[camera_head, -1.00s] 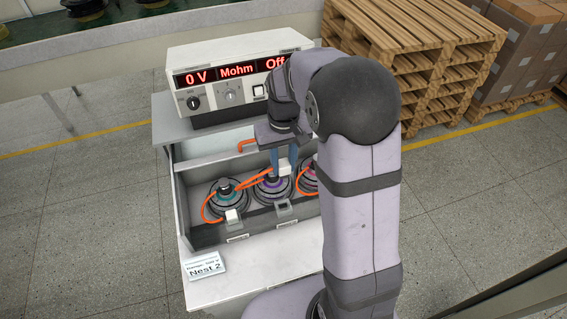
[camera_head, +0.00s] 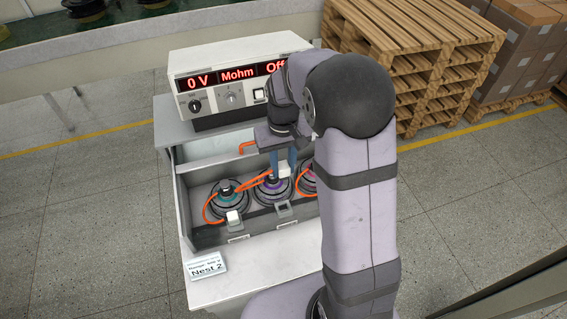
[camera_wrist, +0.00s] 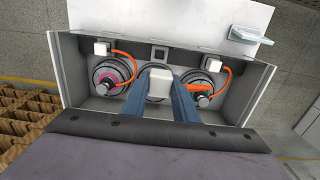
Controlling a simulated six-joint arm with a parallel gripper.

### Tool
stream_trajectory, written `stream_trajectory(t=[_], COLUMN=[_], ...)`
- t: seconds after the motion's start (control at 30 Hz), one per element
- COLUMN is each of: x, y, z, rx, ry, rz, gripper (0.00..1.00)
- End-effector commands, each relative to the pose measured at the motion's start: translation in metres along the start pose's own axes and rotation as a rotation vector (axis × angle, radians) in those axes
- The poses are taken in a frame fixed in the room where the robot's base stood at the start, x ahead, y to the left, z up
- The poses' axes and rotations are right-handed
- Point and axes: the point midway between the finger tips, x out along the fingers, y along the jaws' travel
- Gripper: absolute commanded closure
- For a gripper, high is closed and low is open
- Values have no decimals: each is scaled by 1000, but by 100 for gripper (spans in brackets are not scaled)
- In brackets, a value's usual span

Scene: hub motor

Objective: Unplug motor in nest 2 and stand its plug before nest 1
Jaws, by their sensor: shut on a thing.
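My gripper (camera_wrist: 163,100) is shut on a white plug (camera_wrist: 159,82), which also shows in the head view (camera_head: 285,171). It holds the plug above the middle motor (camera_head: 270,188), which has a purple ring. In front of that motor is an empty square socket (camera_head: 284,207), also visible in the wrist view (camera_wrist: 159,55). The teal motor (camera_head: 227,199) is at the left in the head view, with its white plug (camera_head: 233,217) in front of it. The pink motor (camera_wrist: 112,76) has its white plug (camera_wrist: 101,48) at the tray wall. A card (camera_head: 206,265) reads "Nest 2".
The tester (camera_head: 235,85) behind the nests shows "0 V", "Mohm" and "Off". Orange cables (camera_head: 250,183) run between the motors. The bench's front ledge (camera_head: 265,262) is mostly bare. Pallets (camera_head: 415,60) stand behind my arm, on the right.

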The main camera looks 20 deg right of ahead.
Motion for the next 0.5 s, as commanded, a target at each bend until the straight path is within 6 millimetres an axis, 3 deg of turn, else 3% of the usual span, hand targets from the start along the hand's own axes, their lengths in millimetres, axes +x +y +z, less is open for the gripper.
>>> stream_trajectory(t=[0.5], x=[1], y=[-33], z=[27], rx=[-3], ry=[2], rz=[0], gripper=[100])
